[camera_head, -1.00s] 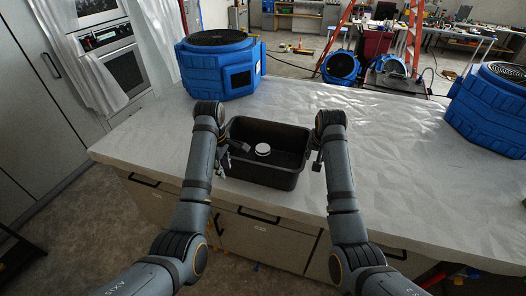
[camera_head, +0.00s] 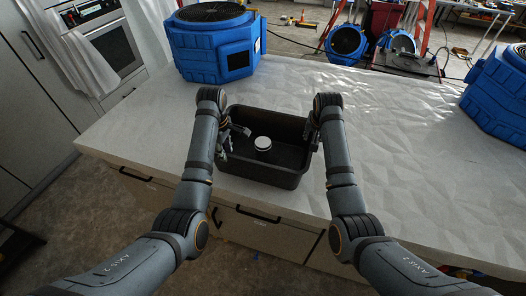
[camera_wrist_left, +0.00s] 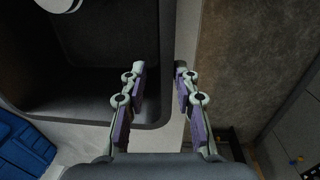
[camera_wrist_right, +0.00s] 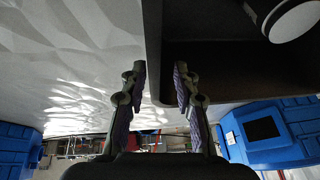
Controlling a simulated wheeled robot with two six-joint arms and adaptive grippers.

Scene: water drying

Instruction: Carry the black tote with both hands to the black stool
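The black tote (camera_head: 268,178) sits upright on the pale counter, near its front edge. A dark container with a white lid (camera_head: 262,143) stands inside it. My left gripper (camera_head: 230,138) is at the tote's left side, and the left wrist view shows its fingers (camera_wrist_left: 159,67) open, one on each side of the tote's wall. My right gripper (camera_head: 312,138) is at the tote's right side. In the right wrist view its fingers (camera_wrist_right: 160,67) are also open, with the wall between them. Contact with the wall cannot be told. No black stool is visible.
The pale counter (camera_head: 390,150) is clear to the right of the tote. A blue fan unit (camera_head: 213,50) stands behind left and another (camera_head: 498,95) at the far right. Cabinets with drawers (camera_head: 285,238) are below the counter's front edge. An oven (camera_head: 112,45) is at the left.

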